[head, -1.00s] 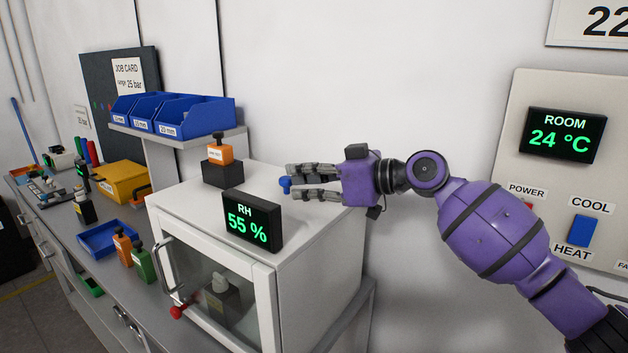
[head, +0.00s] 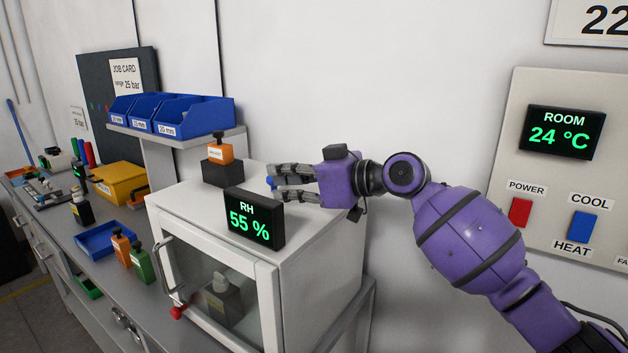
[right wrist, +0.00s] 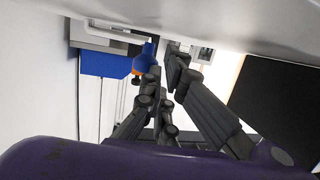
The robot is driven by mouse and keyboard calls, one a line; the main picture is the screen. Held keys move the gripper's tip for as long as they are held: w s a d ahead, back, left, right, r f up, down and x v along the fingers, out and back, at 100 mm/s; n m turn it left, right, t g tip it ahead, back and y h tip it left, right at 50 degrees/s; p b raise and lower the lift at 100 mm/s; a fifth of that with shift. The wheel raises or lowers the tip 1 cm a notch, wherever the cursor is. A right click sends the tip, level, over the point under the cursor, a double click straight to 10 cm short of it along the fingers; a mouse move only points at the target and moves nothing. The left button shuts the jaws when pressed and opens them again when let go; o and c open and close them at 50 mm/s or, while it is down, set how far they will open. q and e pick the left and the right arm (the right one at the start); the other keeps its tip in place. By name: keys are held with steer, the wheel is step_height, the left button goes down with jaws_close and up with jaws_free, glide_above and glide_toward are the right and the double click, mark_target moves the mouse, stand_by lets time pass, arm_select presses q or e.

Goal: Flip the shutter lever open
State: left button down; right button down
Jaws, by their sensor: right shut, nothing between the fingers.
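My left gripper is not in view.
The humidity display (head: 253,219) reads 55 % on the cabinet's front edge. An orange-topped device (head: 221,162) stands behind it at the back left. Blue bins (head: 190,118) sit on a shelf to the left. The cabinet's glass door (head: 215,295) is closed.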

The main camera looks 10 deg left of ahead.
steer(key=shift+s+a+r, duration=0.1)
steer(key=shift+a, duration=0.45)
stand_by(0.4)
